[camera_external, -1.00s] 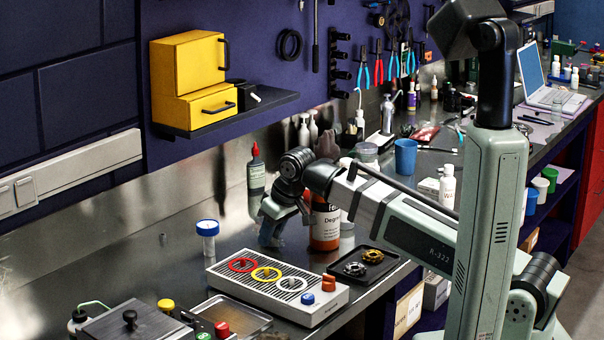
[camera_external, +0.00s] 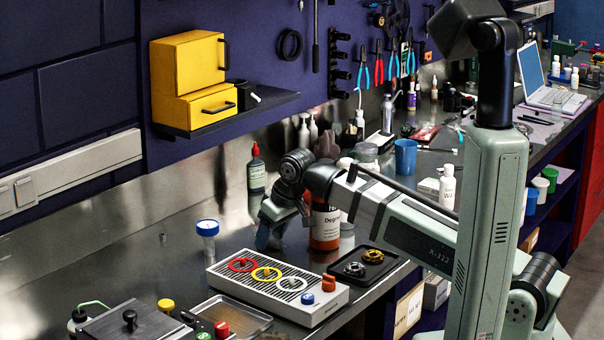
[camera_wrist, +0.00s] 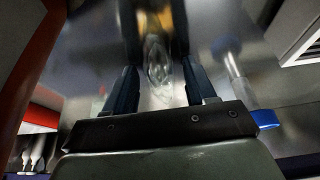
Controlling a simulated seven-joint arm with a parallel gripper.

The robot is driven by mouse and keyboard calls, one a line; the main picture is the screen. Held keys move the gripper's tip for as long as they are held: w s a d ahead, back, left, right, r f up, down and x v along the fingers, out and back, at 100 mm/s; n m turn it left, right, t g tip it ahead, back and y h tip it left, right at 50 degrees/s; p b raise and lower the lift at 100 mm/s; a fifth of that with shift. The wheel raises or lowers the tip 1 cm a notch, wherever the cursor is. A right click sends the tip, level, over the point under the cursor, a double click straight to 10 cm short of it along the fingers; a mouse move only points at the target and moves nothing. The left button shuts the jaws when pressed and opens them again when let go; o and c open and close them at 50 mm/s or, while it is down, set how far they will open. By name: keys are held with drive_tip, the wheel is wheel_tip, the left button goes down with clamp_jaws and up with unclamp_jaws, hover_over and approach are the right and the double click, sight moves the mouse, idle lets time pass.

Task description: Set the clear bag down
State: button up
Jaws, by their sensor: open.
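My gripper (camera_external: 268,236) points down over the steel bench, just left of the orange degreaser bottle (camera_external: 325,224). In the wrist view its two dark fingers (camera_wrist: 161,88) stand apart. The clear bag (camera_wrist: 158,66) shows there as a crumpled, see-through shape between and beyond the fingers, against the shiny bench top. Neither finger is visibly closed on it. In the external view I cannot make the bag out around the fingers.
A red-tipped bottle (camera_external: 256,172) stands behind.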

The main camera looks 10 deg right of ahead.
drive_tip(key=v, duration=1.2)
drive_tip(key=shift+r, duration=0.1)
drive_tip(key=shift+w, duration=0.1)
idle(0.4)
